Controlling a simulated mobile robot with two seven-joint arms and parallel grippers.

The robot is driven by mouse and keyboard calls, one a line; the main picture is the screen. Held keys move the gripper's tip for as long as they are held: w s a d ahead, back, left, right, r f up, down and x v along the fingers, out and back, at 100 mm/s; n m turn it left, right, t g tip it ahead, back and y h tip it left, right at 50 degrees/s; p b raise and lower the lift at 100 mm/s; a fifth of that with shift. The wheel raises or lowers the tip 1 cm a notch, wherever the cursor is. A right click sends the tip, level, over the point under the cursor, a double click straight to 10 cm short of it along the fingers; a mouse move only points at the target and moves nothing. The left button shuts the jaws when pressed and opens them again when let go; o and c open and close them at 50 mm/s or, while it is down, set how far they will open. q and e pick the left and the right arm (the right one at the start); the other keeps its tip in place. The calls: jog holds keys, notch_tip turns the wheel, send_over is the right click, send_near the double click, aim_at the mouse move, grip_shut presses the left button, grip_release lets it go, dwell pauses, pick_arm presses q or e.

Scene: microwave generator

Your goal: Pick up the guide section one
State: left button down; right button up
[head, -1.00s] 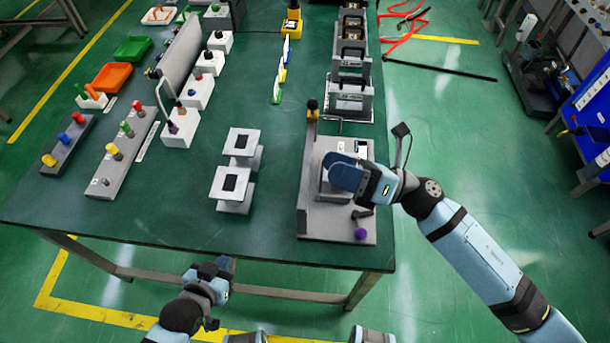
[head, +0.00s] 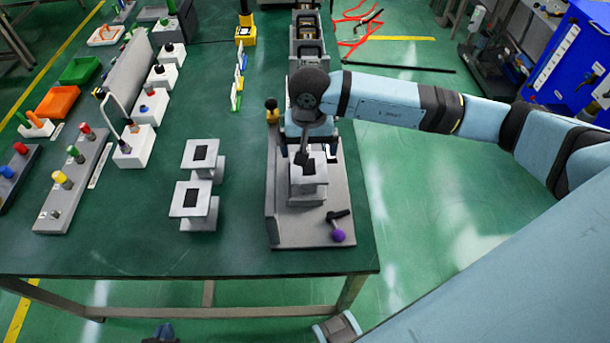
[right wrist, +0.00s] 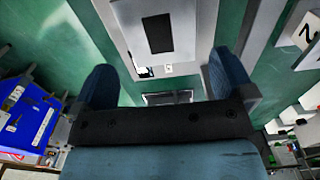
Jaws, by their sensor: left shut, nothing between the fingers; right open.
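Several grey-white flanged guide pieces with black square openings are in the head view; I cannot tell which is section one. Two stand on the table, a front guide piece (head: 190,203) and a back guide piece (head: 201,156). Another guide piece (head: 308,182) stands on the grey fixture (head: 315,235). My right gripper (head: 308,140) is over the fixture, just behind that piece. In the right wrist view the right gripper (right wrist: 163,85) is open, with a pale plate with a black opening (right wrist: 158,33) ahead of its fingers. My left gripper (head: 164,332) is shut and empty at the bottom edge, mostly cut off.
A purple-knobbed lever (head: 338,232) is on the fixture's front. A yellow-black post (head: 271,110) stands at its back left. Grey machine units (head: 307,42) line the back. Pegged blocks and trays, including an orange tray (head: 58,102), fill the left. The front table edge is clear.

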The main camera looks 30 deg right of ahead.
aim_at(309, 167)
notch_tip(309, 167, down, 9)
jog(key=shift+f+p, duration=0.15)
jog(key=shift+p, duration=0.35)
jog(key=shift+c, duration=0.5)
jog(key=c, duration=0.7)
jog(key=shift+c, duration=0.3)
jog(key=shift+r, duration=0.2)
